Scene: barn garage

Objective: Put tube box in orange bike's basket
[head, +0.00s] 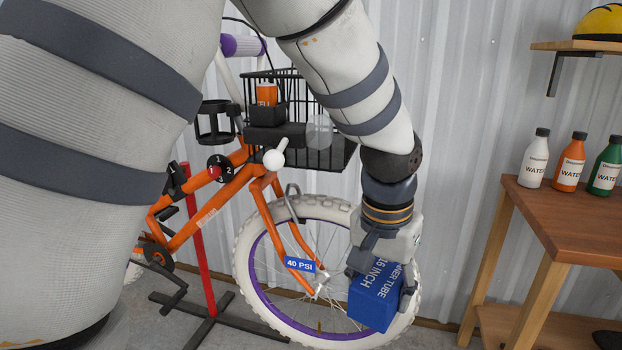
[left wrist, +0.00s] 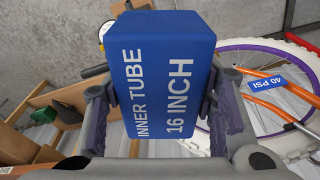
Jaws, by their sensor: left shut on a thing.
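The blue tube box (head: 374,303), marked inner tube 16 inch, is held between the fingers of my left gripper (head: 380,285), in front of the front wheel and well below the basket. In the left wrist view the box (left wrist: 165,85) sits between both fingers of the gripper (left wrist: 160,105). The orange bike (head: 195,225) stands on a stand at the left. Its black wire basket (head: 335,155) hangs at the handlebar, partly hidden by my left arm. An orange and black item (head: 267,100) shows at the basket. My right gripper does not show.
A wooden table (head: 560,215) at the right holds white, orange and green water bottles (head: 570,162). A shelf (head: 580,45) with a yellow helmet is above. The red and black bike stand (head: 203,255) spreads its feet on the floor. A corrugated wall is behind.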

